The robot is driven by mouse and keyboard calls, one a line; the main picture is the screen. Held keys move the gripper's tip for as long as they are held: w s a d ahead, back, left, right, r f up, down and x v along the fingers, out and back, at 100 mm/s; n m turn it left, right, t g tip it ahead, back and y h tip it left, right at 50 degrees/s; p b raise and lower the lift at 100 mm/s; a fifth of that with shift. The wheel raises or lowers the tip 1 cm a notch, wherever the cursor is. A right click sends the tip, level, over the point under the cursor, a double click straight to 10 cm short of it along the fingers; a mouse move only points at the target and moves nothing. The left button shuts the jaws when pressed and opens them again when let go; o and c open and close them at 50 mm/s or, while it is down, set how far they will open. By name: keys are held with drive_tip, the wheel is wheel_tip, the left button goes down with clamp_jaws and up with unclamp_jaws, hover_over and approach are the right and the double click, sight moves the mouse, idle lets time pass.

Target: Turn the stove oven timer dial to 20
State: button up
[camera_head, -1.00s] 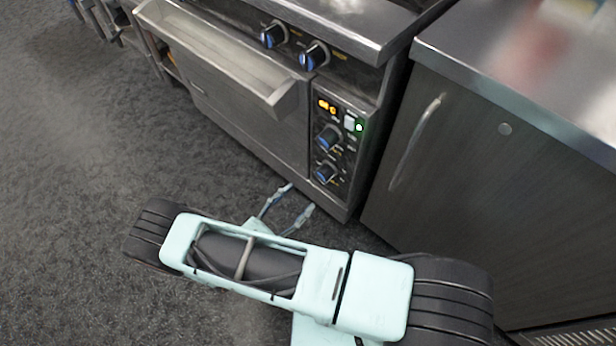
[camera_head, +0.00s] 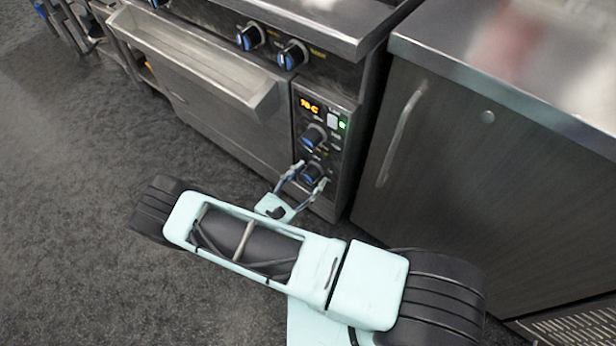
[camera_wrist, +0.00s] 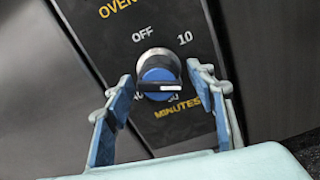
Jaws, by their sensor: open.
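The oven timer dial (camera_wrist: 158,70) is a round knob with a blue face, a dark rim and a white bar low on its front. In the wrist view, "OFF" stands above it, "10" at the upper right and "MINUTES" below; other numbers are partly hidden. I cannot tell its exact setting. In the head view it is the lower knob (camera_head: 313,174) on the oven's control panel (camera_head: 336,111). My gripper (camera_wrist: 161,80) is open, with one finger on each side of the dial. I cannot tell whether the fingers touch it.
The oven handle (camera_head: 262,100) juts out to the left. A dark cabinet (camera_head: 450,170) stands close on the right. The floor (camera_head: 90,200) at left is clear.

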drive_tip(key=shift+c, duration=0.4)
drive_tip(key=c, duration=1.1)
drive_tip(key=shift+m, duration=0.6)
drive_tip(key=o, duration=1.2)
drive_tip(key=shift+a, duration=0.1)
drive_tip(key=v, duration=1.2)
